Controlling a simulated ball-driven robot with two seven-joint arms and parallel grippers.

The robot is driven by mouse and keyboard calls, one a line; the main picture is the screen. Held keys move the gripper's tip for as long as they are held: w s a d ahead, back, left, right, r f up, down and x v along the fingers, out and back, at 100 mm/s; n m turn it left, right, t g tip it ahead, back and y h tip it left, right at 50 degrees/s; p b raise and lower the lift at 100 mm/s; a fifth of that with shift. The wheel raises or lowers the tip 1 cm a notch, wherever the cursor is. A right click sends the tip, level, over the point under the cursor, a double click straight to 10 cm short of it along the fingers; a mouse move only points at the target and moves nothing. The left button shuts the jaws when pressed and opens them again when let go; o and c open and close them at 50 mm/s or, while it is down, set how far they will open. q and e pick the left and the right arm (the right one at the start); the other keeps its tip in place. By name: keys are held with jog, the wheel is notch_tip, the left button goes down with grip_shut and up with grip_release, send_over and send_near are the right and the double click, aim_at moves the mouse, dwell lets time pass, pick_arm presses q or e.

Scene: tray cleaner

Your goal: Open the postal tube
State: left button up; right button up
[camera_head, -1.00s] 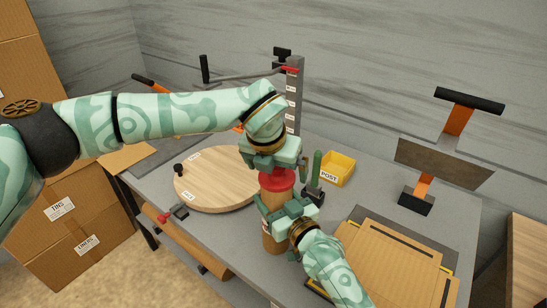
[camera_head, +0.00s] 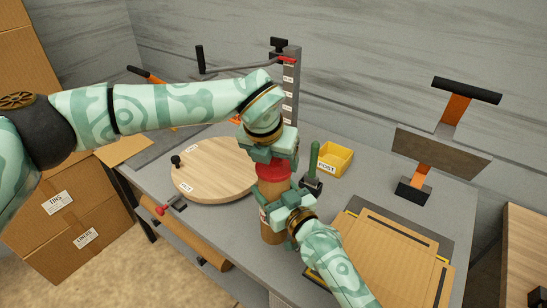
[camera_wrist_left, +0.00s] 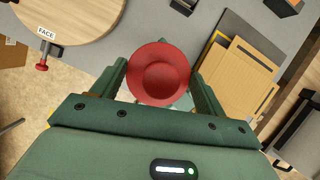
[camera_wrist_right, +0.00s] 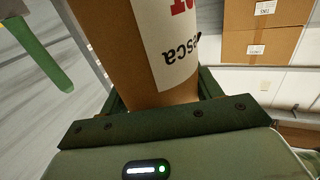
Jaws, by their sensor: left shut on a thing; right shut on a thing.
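The postal tube (camera_head: 271,232) is a brown cardboard cylinder standing upright at the table's front, with a red cap (camera_head: 276,172) on its top end. My left gripper (camera_head: 268,158) comes from above and is shut on the red cap; in the left wrist view the round cap (camera_wrist_left: 159,72) sits between the two fingers. My right gripper (camera_head: 274,206) is shut around the tube's body below the cap. In the right wrist view the tube (camera_wrist_right: 140,50) carries a white label with red and black print. The fingers hide part of the tube and the cap's edge.
A round wooden board (camera_head: 215,170) lies left of the tube. A yellow bin (camera_head: 335,160) and a green-handled tool (camera_head: 313,165) stand behind it. Flat cardboard sheets (camera_head: 385,255) lie at the right. A grey post with a red clamp (camera_head: 290,85) rises at the back.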

pick_arm(q)
jog(key=shift+r, duration=0.1)
pick_arm(e)
jog(key=shift+f, duration=0.2)
pick_arm(q)
jog(key=shift+r, duration=1)
jog(key=shift+r, duration=2)
pick_arm(e)
jog(key=o, duration=1.5)
jog(key=shift+c, duration=0.2)
jog(key=shift+r, duration=0.1)
